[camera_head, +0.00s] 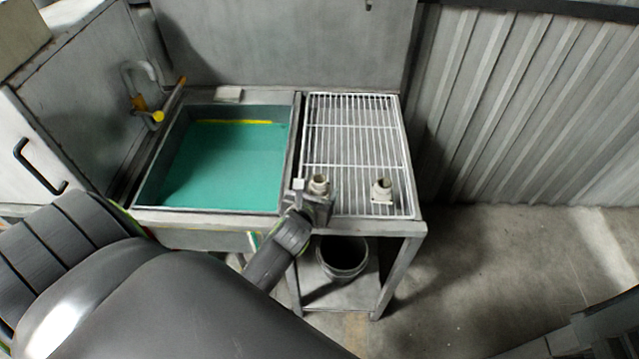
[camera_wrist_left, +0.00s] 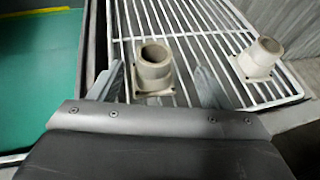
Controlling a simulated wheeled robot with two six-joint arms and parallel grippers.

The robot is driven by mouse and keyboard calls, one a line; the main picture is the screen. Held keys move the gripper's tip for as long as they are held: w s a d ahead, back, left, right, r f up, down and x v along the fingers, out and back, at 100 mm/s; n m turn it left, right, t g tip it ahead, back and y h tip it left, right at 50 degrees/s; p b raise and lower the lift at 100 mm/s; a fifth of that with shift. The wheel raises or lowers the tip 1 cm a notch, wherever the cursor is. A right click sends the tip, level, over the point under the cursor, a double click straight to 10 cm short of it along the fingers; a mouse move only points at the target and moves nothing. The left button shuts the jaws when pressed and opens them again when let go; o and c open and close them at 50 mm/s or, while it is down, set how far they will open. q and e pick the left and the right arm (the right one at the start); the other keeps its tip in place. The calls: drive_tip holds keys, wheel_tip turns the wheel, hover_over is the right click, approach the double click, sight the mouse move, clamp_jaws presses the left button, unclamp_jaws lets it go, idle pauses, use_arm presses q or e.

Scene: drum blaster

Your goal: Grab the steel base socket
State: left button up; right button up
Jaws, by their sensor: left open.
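Two pale beige base sockets with round necks and square flanges stand upright on a white wire rack (camera_head: 351,117). The left socket (camera_head: 318,184) is near the rack's front left, and the right socket (camera_head: 381,190) is near its front right. In the left wrist view the left socket (camera_wrist_left: 153,70) sits between the open fingers of my left gripper (camera_wrist_left: 165,88), with gaps on both sides. The right socket (camera_wrist_left: 257,60) lies beyond the right finger. My left gripper (camera_head: 310,197) partly hides the left socket's lower part in the head view. I cannot tell which is the steel one.
A sink (camera_head: 222,165) with a green bottom adjoins the rack on the left, with a faucet (camera_head: 150,95) at its far left. A dark bucket (camera_head: 343,262) stands on the shelf below. Corrugated wall is at the right; the floor (camera_head: 500,250) there is mostly clear.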

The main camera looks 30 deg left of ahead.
sight(321, 180)
use_arm(q)
drive_tip(key=shift+a+x, duration=0.2)
drive_tip(key=shift+x, duration=1.45)
drive_tip(key=shift+a+x, duration=0.2)
drive_tip(key=shift+x, duration=1.45)
drive_tip(key=shift+s+f, duration=0.1)
drive_tip(key=shift+s, duration=0.1)
drive_tip(key=shift+c, duration=0.4)
drive_tip(key=c, duration=1.5)
